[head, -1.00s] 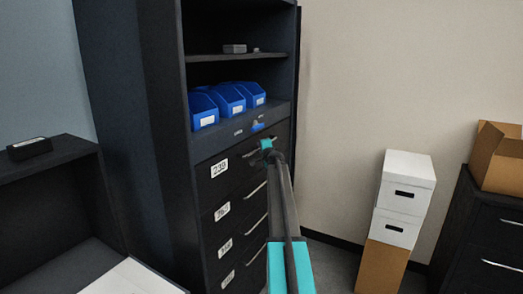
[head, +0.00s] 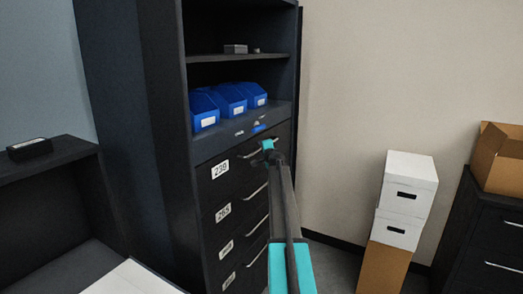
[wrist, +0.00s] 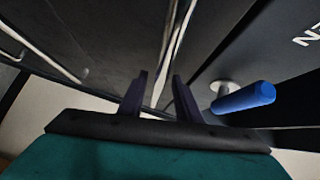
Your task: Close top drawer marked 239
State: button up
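The top drawer (head: 220,182) is in the dark cabinet, under the open shelves. Its white label (head: 220,169) reads like 230 or 239; the last digit is unclear. Its front looks about in line with the drawers below; I cannot tell whether a small gap remains. My gripper (head: 268,145) is at the drawer's silver handle (head: 249,154), near its right end. In the wrist view my gripper (wrist: 159,76) is open, with two dark fingers apart and a silver handle bar (wrist: 173,40) running between them. I cannot tell whether they touch it.
A blue knob (wrist: 243,97) sticks out close to the right finger; blue also shows above the drawer (head: 259,128). Blue bins (head: 229,98) stand on the shelf. Several labelled drawers lie below. White boxes (head: 408,180) are stacked at the right, with floor between.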

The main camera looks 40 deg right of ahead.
jog(key=b+v, duration=0.3)
jog(key=v, duration=1)
jog(key=shift+s, duration=0.1)
dwell(0.7)
